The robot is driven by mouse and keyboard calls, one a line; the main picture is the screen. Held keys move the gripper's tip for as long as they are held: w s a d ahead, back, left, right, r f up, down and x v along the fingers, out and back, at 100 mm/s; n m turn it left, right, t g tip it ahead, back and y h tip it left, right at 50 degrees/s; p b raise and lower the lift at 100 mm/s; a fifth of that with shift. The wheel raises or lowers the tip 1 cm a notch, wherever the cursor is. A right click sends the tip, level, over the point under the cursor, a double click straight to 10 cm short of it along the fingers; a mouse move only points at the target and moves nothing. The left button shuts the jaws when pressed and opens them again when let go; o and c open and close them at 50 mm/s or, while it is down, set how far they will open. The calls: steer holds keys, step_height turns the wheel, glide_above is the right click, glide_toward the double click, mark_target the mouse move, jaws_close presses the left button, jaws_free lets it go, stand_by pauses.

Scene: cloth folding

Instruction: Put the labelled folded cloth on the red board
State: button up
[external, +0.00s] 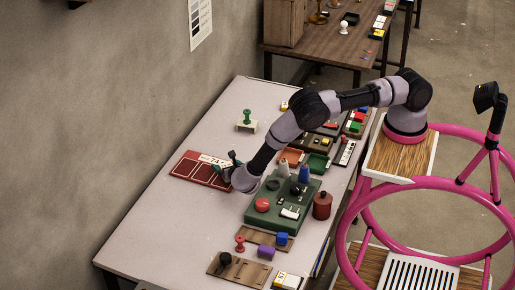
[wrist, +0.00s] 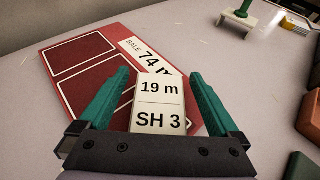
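A small pale block labelled "19 m SH 3" (wrist: 158,104), which looks like the folded cloth, appears between my gripper's green fingers (wrist: 159,76). Gaps show on both sides of it, so the fingers are open around it. Red board shows on both sides of it; I cannot tell whether it rests on the board. My gripper (external: 228,166) is low at the board's right end, hiding the block in the external view.
A stand with a green peg (external: 246,122) is behind the board. Wooden boards with knobs lie in front. The table's left front is clear.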

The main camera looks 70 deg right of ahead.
steer(key=shift+r, duration=0.1)
steer(key=shift+s+a+r, duration=0.15)
steer(key=shift+a, duration=0.05)
steer(key=v, duration=1.1)
steer(key=shift+s+a, duration=0.15)
steer(key=shift+s, duration=0.1)
steer(key=s+d+r+m+g+y, duration=0.25)
steer(key=d+r+m, duration=0.35)
steer(key=r, duration=0.4)
steer(key=s+d+r+m+g+y, duration=0.1)
steer(key=s+d+r+m+g, duration=0.15)
steer(key=d+r+m, duration=0.6)
steer(key=s+d+r+m+g+y, duration=0.1)
steer(key=s+d+r+m+g, duration=0.3)
steer(key=r, duration=0.8)
steer(key=s+d+r+m+t+y, duration=0.3)
steer(key=s+r+m, duration=0.3)
steer(key=s, duration=0.5)
steer(key=s+d+r+m+t+y, duration=0.3)
steer(key=s+r+m, duration=0.3)
steer(key=s+r, duration=0.4)
steer(key=shift+s+d+r+m+t+y, duration=0.4)
steer(key=shift+s+d, duration=0.35)
steer(key=shift+s, duration=0.45)
